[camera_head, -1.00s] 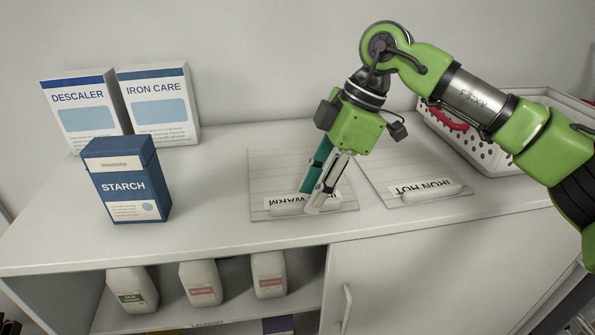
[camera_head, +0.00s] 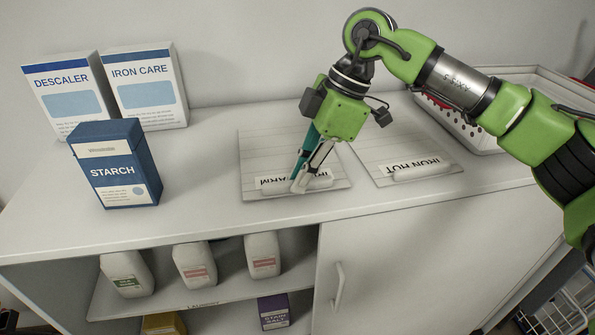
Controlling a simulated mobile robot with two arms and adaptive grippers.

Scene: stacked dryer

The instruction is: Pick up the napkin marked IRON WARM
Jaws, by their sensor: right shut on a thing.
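The napkin marked IRON WARM is a small white roll (camera_head: 322,184) at the front edge of the left striped board (camera_head: 264,150). Its label (camera_head: 273,182) reads upside down from here and is partly covered by the fingers. My right gripper (camera_head: 302,182) reaches down from above, tilted, with its fingers shut on this napkin low at the board. I cannot tell whether the napkin is clear of the board. My left gripper is out of view.
A second white napkin (camera_head: 422,173), marked IRON HOT, lies on the right board (camera_head: 393,150). A perforated white basket (camera_head: 470,125) stands behind right. The STARCH box (camera_head: 118,170), DESCALER box (camera_head: 62,98) and IRON CARE box (camera_head: 147,92) stand left.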

